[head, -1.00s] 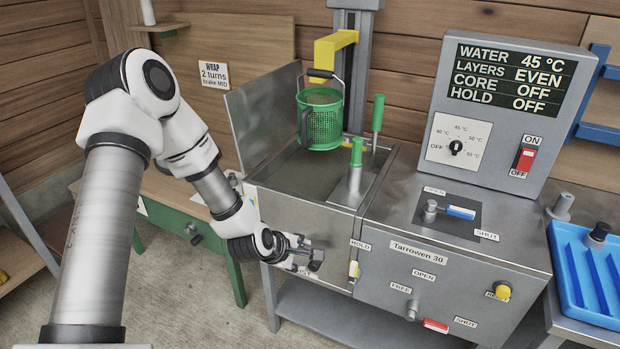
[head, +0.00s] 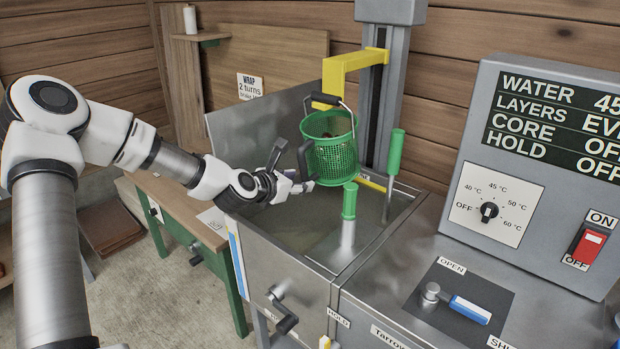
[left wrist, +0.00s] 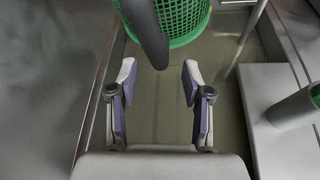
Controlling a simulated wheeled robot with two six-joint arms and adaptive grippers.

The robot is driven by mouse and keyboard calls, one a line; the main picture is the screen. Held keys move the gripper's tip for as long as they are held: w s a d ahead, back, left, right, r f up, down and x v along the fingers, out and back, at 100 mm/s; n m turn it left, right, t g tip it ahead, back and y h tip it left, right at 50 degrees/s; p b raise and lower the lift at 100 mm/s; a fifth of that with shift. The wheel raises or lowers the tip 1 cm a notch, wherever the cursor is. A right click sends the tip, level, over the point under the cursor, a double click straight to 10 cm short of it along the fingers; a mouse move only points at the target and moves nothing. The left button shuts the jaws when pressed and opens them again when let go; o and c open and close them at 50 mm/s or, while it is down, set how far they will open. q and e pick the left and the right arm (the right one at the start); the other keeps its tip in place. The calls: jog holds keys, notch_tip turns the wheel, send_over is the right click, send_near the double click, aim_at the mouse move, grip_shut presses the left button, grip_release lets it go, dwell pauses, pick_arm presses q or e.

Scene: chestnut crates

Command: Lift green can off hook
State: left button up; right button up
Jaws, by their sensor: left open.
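The green can (head: 333,157), a mesh basket with dark contents, hangs by its wire bail from the yellow hook arm (head: 345,72) over the open tank. Its dark side handle (head: 304,160) is on its left. In the left wrist view the can (left wrist: 187,20) is at the top, and its handle (left wrist: 150,38) reaches down toward the gap between my fingers. My left gripper (head: 300,186) is open and empty, just left of and below the handle. In the left wrist view the open fingers (left wrist: 158,85) stand either side of the handle's lower end; contact cannot be told. My right gripper is not in view.
The metal tank (head: 262,240) lies below the can. Two green-gripped levers (head: 394,152) (head: 349,200) stand to the right of the can. A grey post (head: 385,85) carries the hook arm. The control panel (head: 545,165) is at right, and a wooden bench (head: 180,205) at left.

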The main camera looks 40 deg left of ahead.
aim_at(311, 177)
pick_arm(q)
jog(key=b+x, duration=0.1)
jog(key=x, duration=0.5)
jog(key=shift+w+f, duration=0.2)
jog(key=shift+f, duration=0.1)
jog(key=shift+r, duration=0.1)
grip_shut()
jog(key=shift+r, duration=0.1)
jog(key=shift+r, duration=0.25)
jog(key=shift+r, duration=0.55)
jog(key=shift+r, duration=0.25)
